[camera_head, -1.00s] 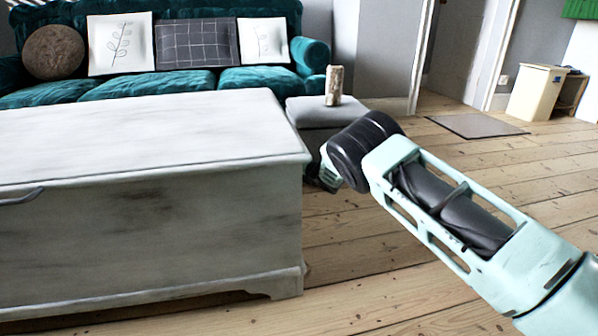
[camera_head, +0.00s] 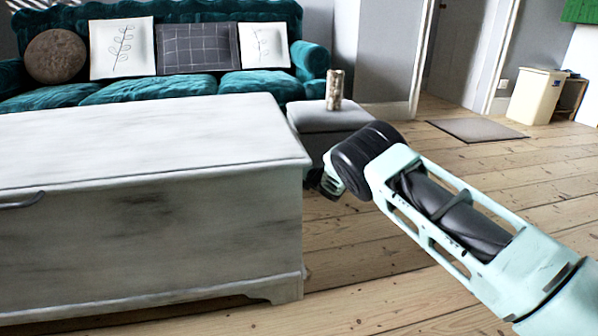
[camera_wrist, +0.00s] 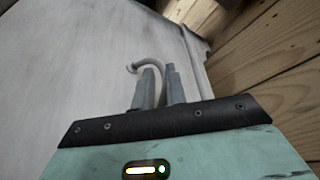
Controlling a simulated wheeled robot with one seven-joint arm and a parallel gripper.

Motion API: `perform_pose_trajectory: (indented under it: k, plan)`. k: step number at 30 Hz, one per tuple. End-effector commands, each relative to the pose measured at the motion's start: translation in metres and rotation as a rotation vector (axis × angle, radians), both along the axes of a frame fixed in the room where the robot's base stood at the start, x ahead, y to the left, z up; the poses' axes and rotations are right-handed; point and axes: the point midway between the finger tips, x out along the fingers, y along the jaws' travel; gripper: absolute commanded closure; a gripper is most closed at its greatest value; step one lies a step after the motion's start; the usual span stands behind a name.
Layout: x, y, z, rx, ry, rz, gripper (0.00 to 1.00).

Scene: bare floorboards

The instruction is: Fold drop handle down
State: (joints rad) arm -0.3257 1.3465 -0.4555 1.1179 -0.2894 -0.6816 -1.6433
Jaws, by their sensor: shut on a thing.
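A whitewashed wooden chest (camera_head: 150,225) fills the left of the head view. My gripper (camera_head: 330,182) is beside the chest's right end, partly hidden behind my wrist. In the wrist view, a curved grey drop handle (camera_wrist: 150,60) stands out from a pale chest face (camera_wrist: 90,75). My gripper (camera_wrist: 160,82) has its two fingers close together at one end of this handle. It is shut on the handle, though the contact itself is mostly hidden by the fingers. The right-end handle is not visible in the head view.
A grey ottoman (camera_head: 325,118) with a patterned cylinder (camera_head: 334,90) stands behind my gripper. A teal sofa (camera_head: 180,88) is at the back. The floorboards (camera_head: 530,180) to the right are mostly clear.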

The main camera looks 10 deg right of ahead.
Motion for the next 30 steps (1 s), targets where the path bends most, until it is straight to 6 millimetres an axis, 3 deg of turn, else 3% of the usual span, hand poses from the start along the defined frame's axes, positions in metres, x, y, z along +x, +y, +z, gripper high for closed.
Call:
perform_pose_trajectory:
  k: [18, 30]
  plan:
    - [0.0, 0.008, -0.028, 0.538, 0.004, -0.008, 1.0]
    - [0.0, 0.017, -0.035, 0.764, 0.005, -0.008, 1.0]
